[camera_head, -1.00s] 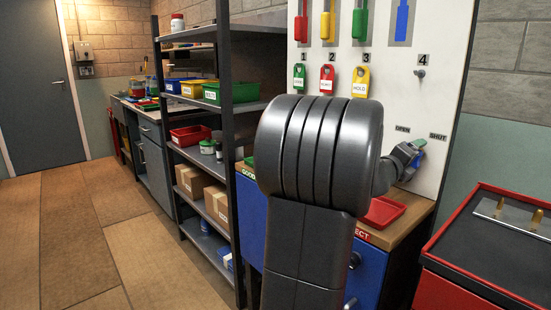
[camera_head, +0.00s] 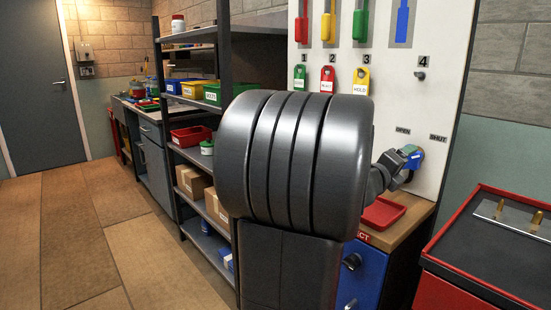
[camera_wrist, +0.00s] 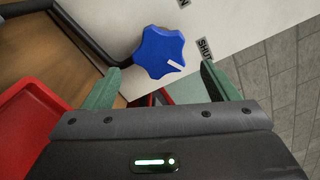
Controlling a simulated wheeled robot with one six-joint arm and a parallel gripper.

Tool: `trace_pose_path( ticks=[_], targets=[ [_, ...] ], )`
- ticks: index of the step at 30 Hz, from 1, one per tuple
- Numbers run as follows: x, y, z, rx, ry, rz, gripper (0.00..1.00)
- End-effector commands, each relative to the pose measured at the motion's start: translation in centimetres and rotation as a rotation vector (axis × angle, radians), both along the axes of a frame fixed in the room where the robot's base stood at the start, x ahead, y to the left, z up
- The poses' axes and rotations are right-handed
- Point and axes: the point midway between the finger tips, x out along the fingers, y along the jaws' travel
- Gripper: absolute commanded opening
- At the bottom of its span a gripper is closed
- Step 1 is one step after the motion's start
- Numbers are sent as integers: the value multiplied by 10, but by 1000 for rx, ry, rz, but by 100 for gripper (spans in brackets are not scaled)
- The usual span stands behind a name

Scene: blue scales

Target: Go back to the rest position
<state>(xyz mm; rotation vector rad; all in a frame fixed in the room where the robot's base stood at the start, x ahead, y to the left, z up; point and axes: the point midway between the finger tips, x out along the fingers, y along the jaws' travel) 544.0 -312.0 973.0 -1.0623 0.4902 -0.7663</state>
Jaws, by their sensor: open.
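My gripper (camera_wrist: 161,72) is open in the wrist view, with its two green fingers spread and nothing between them. A blue star-shaped knob (camera_wrist: 158,51) with a white mark is on the white panel just beyond the fingertips, apart from them. The white mark is on the knob's right side in this view, roughly towards the SHUT label (camera_wrist: 204,48). In the head view the blue knob (camera_head: 414,157) shows below the OPEN and SHUT labels. My gripper (camera_head: 396,163) is beside it, partly hidden by my large dark arm link.
A red tray (camera_head: 382,214) is on the wooden bench below my wrist. A red-edged cabinet (camera_head: 490,245) stands at the right. Shelves (camera_head: 190,145) with bins and boxes stand left of my arm. The floor (camera_head: 75,235) at the left is clear.

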Motion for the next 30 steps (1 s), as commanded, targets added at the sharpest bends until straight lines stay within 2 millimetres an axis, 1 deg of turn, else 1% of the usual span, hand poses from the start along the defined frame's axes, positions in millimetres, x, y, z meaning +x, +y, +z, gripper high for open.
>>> trace_pose_path(
  ticks=[1, 10, 11, 12, 30],
  targets=[
    [-7, 9, 2, 0, -2, 3, 81],
    [-46, 55, 1, 2, -1, 3, 81],
    [-43, 50, -1, 1, 0, -1, 81],
    [-36, 41, -3, 1, 1, -4, 81],
    [42, -51, -1, 1, 1, -2, 81]
  ],
)
